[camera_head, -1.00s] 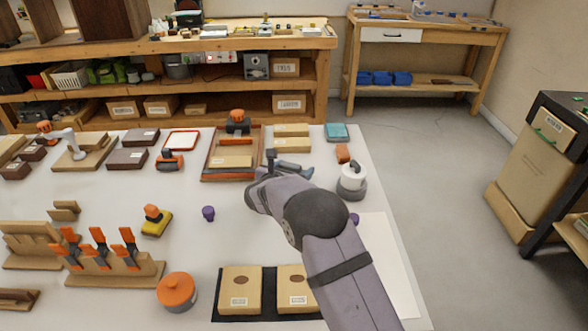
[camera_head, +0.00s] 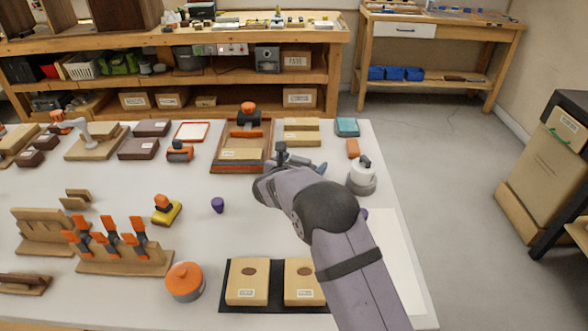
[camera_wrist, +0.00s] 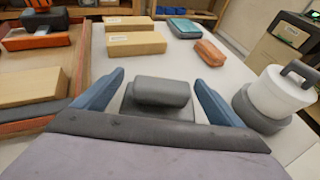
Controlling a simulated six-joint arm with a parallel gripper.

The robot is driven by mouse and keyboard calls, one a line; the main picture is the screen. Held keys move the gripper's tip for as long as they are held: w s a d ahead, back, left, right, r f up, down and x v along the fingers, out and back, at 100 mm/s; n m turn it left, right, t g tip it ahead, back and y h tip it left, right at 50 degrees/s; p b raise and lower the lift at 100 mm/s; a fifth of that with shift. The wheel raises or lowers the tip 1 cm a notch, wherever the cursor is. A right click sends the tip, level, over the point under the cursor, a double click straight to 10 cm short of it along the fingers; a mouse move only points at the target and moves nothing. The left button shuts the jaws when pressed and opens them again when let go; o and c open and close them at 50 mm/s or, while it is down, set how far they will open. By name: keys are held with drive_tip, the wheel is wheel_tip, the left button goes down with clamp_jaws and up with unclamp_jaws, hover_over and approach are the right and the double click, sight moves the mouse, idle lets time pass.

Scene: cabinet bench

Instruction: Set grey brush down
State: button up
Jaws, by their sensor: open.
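The grey brush (camera_wrist: 162,92) has a rounded grey handle over a flat grey base. In the wrist view it lies just ahead of the palm, between the two blue fingers. My gripper (camera_wrist: 158,95) is open, with a gap showing on each side of the brush handle. The lower part of the brush is partly hidden by my gripper's edge. In the head view my gripper (camera_head: 303,163) is low over the white bench top (camera_head: 235,185), right of the wooden tray, and mostly hides the brush.
The orange-edged tray (camera_head: 214,164) with a wooden block is close on the left. Wooden blocks (camera_head: 301,138), a teal box (camera_head: 347,126) and an orange block (camera_head: 352,147) are beyond. A white and grey round canister (camera_head: 361,178) is close on the right.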

drive_tip(key=b+v, duration=0.1)
drive_tip(key=v, duration=1)
drive_tip(key=shift+s, duration=0.25)
drive_tip(key=shift+d+r, duration=0.2)
drive_tip(key=shift+r, duration=0.05)
drive_tip(key=s+d+r+m+g+h+p, duration=0.1)
drive_tip(key=s+d+r+m+g+p, duration=0.35)
drive_tip(key=s+d+m+p, duration=0.3)
drive_tip(key=s+d+r+m+g+p, duration=0.4)
drive_tip(key=s+d+r+m+p, duration=0.25)
drive_tip(key=s+d+p, duration=0.25)
drive_tip(key=s+r+m+g+y+p, duration=0.2)
drive_tip(key=s+r+m+y+p, duration=0.1)
drive_tip(key=s+r+m+p, duration=0.55)
drive_tip(key=s+r+m+g+y+p, duration=0.25)
drive_tip(key=s+r+m+p, duration=0.25)
drive_tip(key=s+m+p, duration=0.5)
drive_tip(key=shift+n+t+y, duration=0.3)
drive_tip(key=shift+n+y, duration=0.05)
drive_tip(key=shift+n, duration=0.2)
drive_tip(key=f+b, duration=0.3)
drive_tip(key=b, duration=0.1)
drive_tip(key=a+f+b, duration=0.1)
drive_tip(key=f+b, duration=0.1)
drive_tip(key=shift+s+f, duration=0.3)
drive_tip(key=shift+f, duration=0.05)
